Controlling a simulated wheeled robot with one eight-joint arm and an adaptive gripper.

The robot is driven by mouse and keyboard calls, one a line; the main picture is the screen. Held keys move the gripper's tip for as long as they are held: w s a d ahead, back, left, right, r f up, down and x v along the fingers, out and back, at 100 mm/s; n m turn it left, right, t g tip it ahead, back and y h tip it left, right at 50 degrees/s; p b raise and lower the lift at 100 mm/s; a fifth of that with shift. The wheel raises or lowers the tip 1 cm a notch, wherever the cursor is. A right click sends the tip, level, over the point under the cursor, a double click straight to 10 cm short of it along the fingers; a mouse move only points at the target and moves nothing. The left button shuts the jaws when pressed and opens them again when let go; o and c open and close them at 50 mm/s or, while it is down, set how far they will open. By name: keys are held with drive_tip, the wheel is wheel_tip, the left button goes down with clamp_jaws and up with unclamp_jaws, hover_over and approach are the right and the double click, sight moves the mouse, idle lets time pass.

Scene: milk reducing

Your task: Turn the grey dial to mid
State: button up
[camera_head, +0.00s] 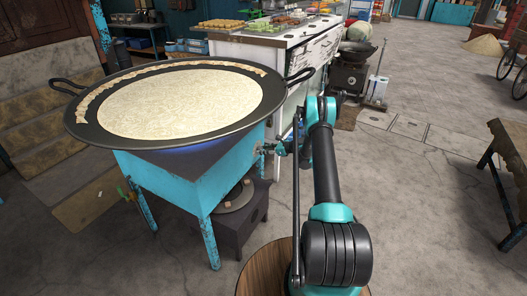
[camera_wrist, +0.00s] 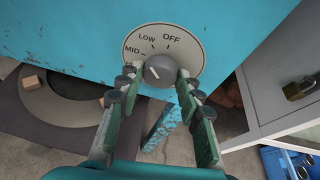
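The grey dial (camera_wrist: 160,70) sits on a round cream label plate (camera_wrist: 188,50) on the front of the blue stove (camera_wrist: 75,30). The plate reads OFF, LOW and MID, with one more label partly hidden at the lower left. A short pale mark shows on the dial's face; its exact setting is hard to tell. My gripper (camera_wrist: 156,74) has its two fingers apart, one on each side of the dial. A gap shows at the left finger; the right fingertip is close to or touching the dial. In the head view my gripper (camera_head: 274,149) is beside the blue stove (camera_head: 180,185).
A white food counter (camera_head: 285,55) stands behind. Open floor lies to the right, with a wooden bench (camera_head: 508,150) at the edge.

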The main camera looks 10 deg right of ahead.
drive_tip(key=c, duration=0.4)
drive_tip(key=n+t+h, duration=0.1)
drive_tip(key=n+t, duration=0.1)
drive_tip(key=shift+s+n, duration=0.15)
drive_tip(key=shift+n, duration=0.25)
drive_tip(key=shift+s+a+n+t+h, duration=0.1)
drive_tip(key=shift+n+t+h, duration=0.2)
drive_tip(key=shift+n+t, duration=0.6)
drive_tip(key=shift+n, duration=0.4)
drive_tip(key=o, duration=1.1)
